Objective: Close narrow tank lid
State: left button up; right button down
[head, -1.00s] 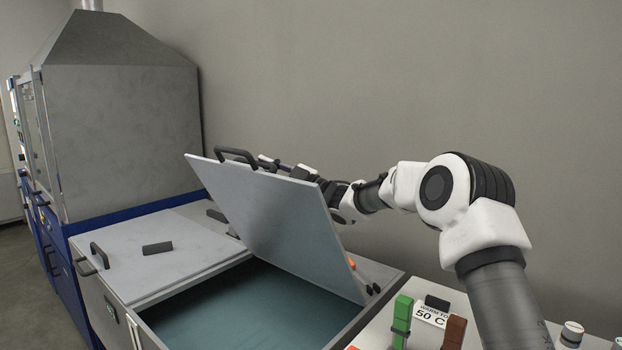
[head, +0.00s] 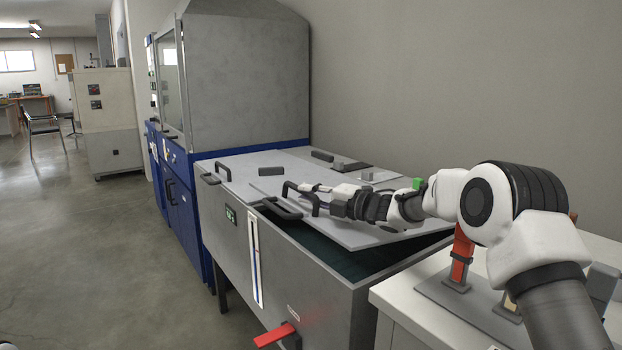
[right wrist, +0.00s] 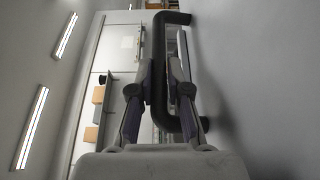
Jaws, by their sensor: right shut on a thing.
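The narrow tank (head: 301,269) is a grey metal box with a dark interior. Its grey lid (head: 365,232) lies low and nearly flat over the opening, slightly tilted, with a dark gap along its front right side. My right gripper (head: 306,189) is at the black lid handle (head: 290,187), with its arm reaching in from the right. In the right wrist view, the dark handle (right wrist: 187,112) runs between my two fingers (right wrist: 165,85), which are shut on it. My left gripper is not in view.
A closed lid panel with a black handle (head: 214,173) lies left of the tank lid. A red lever (head: 274,335) sticks out of the tank front. A white counter (head: 401,307) with a red-orange block stands at right. Open floor lies left.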

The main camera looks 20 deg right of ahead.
aim_at(305, 221)
jog(key=f+b, duration=0.1)
jog(key=f, duration=0.1)
jog(key=f+b, duration=0.1)
jog(key=f, duration=0.1)
jog(key=a+f+b, duration=0.1)
jog(key=f, duration=0.1)
jog(key=shift+s+a+f, duration=0.1)
jog(key=shift+s+f, duration=0.05)
jog(key=shift+f, duration=0.35)
jog(key=shift+s+a+f, duration=0.1)
jog(key=shift+f, duration=0.05)
jog(key=c, duration=1.1)
grip_release()
jog(key=shift+c, duration=0.2)
